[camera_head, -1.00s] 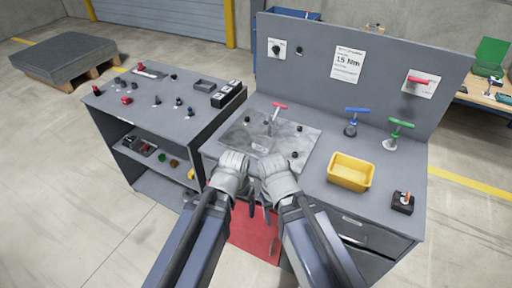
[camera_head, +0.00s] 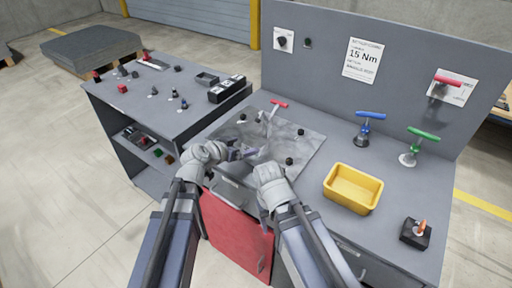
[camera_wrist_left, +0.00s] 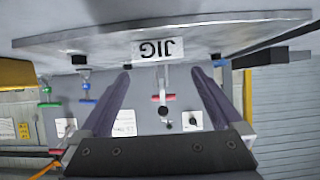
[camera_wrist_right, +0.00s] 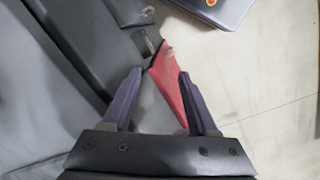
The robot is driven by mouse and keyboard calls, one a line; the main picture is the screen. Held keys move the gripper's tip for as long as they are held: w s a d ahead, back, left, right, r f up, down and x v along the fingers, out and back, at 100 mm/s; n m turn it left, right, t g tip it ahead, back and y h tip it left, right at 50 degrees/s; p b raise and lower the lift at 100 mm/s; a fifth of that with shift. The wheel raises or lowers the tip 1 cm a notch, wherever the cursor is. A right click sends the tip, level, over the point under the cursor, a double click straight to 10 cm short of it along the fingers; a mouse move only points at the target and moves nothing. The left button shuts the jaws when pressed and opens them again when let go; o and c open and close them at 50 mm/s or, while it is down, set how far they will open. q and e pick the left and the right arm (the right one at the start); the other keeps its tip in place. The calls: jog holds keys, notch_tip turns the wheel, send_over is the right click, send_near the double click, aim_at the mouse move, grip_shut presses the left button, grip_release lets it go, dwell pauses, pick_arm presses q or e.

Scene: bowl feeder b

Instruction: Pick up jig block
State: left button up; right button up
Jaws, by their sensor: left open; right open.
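A grey metal plate (camera_head: 300,143) lies on the workbench with small black knobs and a red-handled clamp (camera_head: 278,104) on it. In the left wrist view a JIG label (camera_wrist_left: 158,49) shows on the plate (camera_wrist_left: 95,37). No separate thing can be made out for certain as the jig block. My left gripper (camera_head: 240,153) is open and empty at the plate's near left part; its fingers also show apart in the left wrist view (camera_wrist_left: 160,82). My right gripper (camera_wrist_right: 155,88) is open and empty, pointing down in front of the bench near the red panel (camera_wrist_right: 172,82).
A yellow bin (camera_head: 353,188) stands right of the plate. Blue (camera_head: 369,115) and green (camera_head: 419,133) T-handles stand behind it, and a black block (camera_head: 415,233) in front. A side cart (camera_head: 135,103) on the left carries several small parts. A grey back panel (camera_head: 320,65) closes the bench.

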aim_at(254, 143)
pick_arm(q)
jog(key=shift+b+x, duration=1.95)
jog(key=shift+x, duration=2)
jog(key=shift+s+r, duration=0.1)
jog(key=c, duration=1.4)
jog(key=shift+c, duration=0.2)
